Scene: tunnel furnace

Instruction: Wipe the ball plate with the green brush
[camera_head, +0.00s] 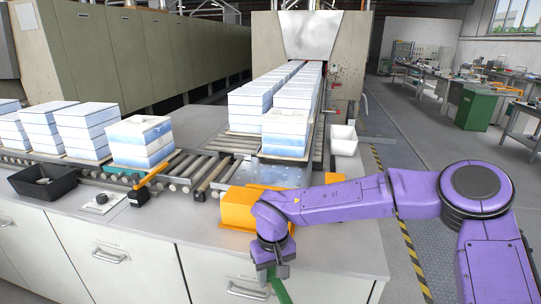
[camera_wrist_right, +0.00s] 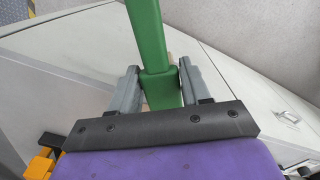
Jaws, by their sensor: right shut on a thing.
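My right gripper (camera_head: 273,272) is at the front edge of the counter and is shut on the green brush (camera_head: 281,291). In the right wrist view the brush's green handle (camera_wrist_right: 148,40) runs up between the two grey fingers (camera_wrist_right: 160,80). The brush's bristles are not in view. The ball plate (camera_head: 271,174), a grey-blue metal surface, lies flat behind the orange block, further back than my gripper and apart from it. My left gripper is not in view.
An orange block (camera_head: 238,209) stands between my gripper and the ball plate. White-blue stacks (camera_head: 290,128) stand on rollers (camera_head: 190,172) behind and to the left.

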